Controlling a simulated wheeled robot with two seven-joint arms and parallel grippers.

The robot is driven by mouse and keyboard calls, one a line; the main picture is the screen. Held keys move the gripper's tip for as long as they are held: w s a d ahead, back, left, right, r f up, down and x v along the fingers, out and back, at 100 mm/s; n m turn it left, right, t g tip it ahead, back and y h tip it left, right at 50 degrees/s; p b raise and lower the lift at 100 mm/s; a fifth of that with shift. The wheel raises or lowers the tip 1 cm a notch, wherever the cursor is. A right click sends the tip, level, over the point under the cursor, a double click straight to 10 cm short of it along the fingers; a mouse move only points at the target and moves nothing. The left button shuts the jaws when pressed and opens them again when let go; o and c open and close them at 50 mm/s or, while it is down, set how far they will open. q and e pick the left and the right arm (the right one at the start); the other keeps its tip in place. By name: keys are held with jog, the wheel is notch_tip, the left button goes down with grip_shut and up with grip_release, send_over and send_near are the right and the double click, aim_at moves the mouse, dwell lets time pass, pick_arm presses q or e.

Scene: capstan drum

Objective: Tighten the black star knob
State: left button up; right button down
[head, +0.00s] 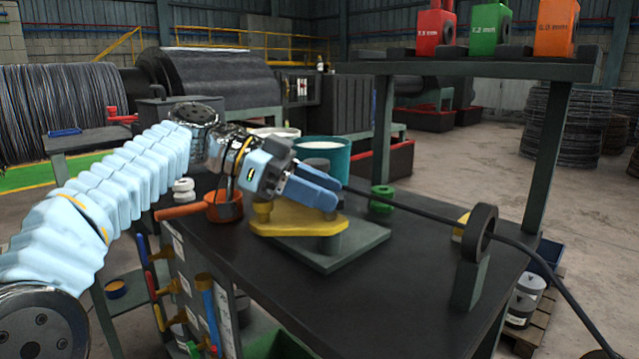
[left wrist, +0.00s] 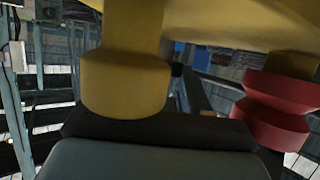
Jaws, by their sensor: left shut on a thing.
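My left gripper (head: 328,197) reaches in over the yellow bracket (head: 272,229), which stands on a grey baseplate (head: 365,243) on the dark bench. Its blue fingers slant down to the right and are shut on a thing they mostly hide. I cannot clearly make out the black star knob in either view. In the left wrist view a yellow boss (left wrist: 125,80) stands close ahead, above a black bar (left wrist: 165,130) and a grey part at the bottom edge. A red grooved part (left wrist: 275,112) is at the right. My right gripper is not in view.
A black cable runs right through a black ring guide (head: 481,232) on a post. A green spool (head: 381,198), a teal tub (head: 335,160) and an orange pan (head: 222,206) stand around the bracket. A shelf (head: 470,67) rises behind.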

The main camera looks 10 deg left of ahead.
pick_arm(q)
jog(key=shift+g, duration=0.3)
jog(key=o, duration=1.1)
jog(key=shift+c, duration=0.2)
